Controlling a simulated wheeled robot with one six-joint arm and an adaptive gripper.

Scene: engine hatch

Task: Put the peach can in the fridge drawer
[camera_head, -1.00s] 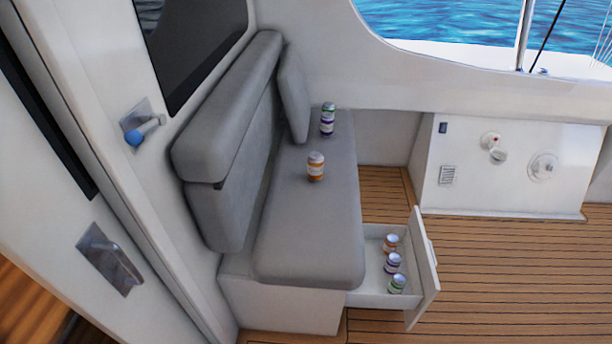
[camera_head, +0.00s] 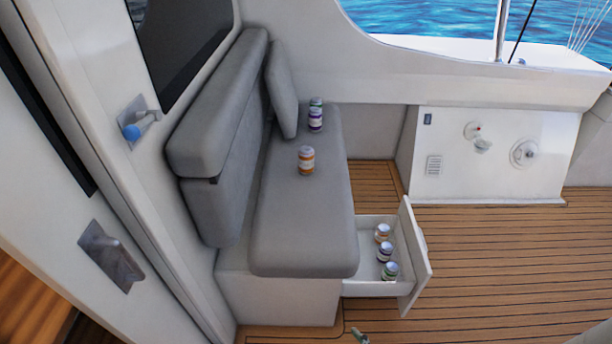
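A can with an orange label (camera_head: 306,160), the likely peach can, stands upright on the grey bench seat. The white fridge drawer (camera_head: 371,289) under the bench is pulled out. It holds an orange-labelled can (camera_head: 382,232), a purple-labelled can (camera_head: 384,252) and a green-labelled can (camera_head: 390,271) in a row.
A purple-labelled can (camera_head: 315,120) and a green-topped can (camera_head: 316,103) stand farther back on the seat by the grey cushion (camera_head: 281,90). The drawer front (camera_head: 415,258) juts over the wooden floor (camera_head: 500,260). The floor to its right is clear.

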